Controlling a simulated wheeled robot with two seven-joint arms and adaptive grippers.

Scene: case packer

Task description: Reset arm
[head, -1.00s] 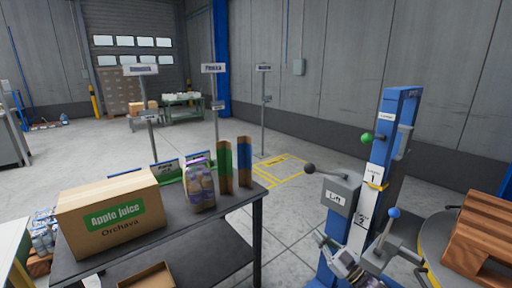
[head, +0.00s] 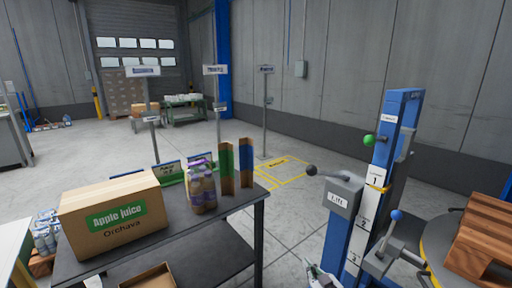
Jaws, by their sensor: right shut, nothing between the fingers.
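My right gripper (head: 318,274) shows only in part at the bottom edge of the head view, just left of the foot of the blue lift post (head: 338,240). It is shut and empty, and apart from the lift levers as far as I can see. My left gripper is out of view. The lift post carries a green knob (head: 369,140), a dark knob (head: 311,170) on a grey box, and a blue knob (head: 397,215) on a lever.
A dark table (head: 230,228) at the left bears an Apple Juice carton (head: 80,233), a pack of bottles (head: 201,188) and green and blue corner pieces (head: 246,165). A wooden pallet (head: 485,240) sits on a turntable at the right.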

